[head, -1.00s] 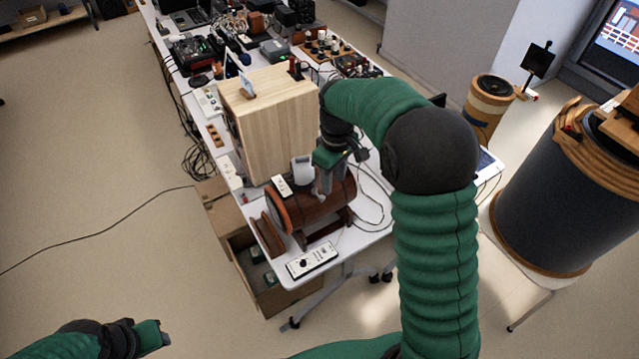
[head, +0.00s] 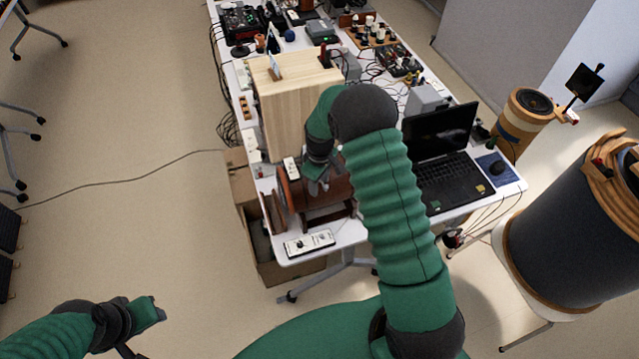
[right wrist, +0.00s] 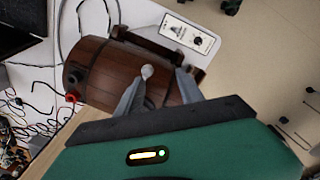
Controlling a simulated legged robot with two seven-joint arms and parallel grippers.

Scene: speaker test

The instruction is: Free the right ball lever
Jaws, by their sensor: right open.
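A brown wooden barrel (head: 338,191) lies on its side in a stand on the white table. In the right wrist view the barrel (right wrist: 103,77) fills the upper left, and a small pale ball (right wrist: 147,72) shows against it, beside the tip of the left-hand finger. I cannot tell whether they touch. My right gripper (head: 319,184) is over the barrel, fingers pointing down. In the right wrist view its fingers (right wrist: 164,75) are apart, with barrel wood between them. The lever's shaft is hidden. My left gripper (head: 158,309) is at the lower left, away from the table; its jaws are unclear.
A pale wooden box (head: 290,108) stands behind the barrel. A white control panel (head: 309,244) lies at the table's front edge. An open laptop (head: 447,172) sits right of my right arm. A large dark drum-like speaker (head: 565,235) stands at the right. Cables hang nearby.

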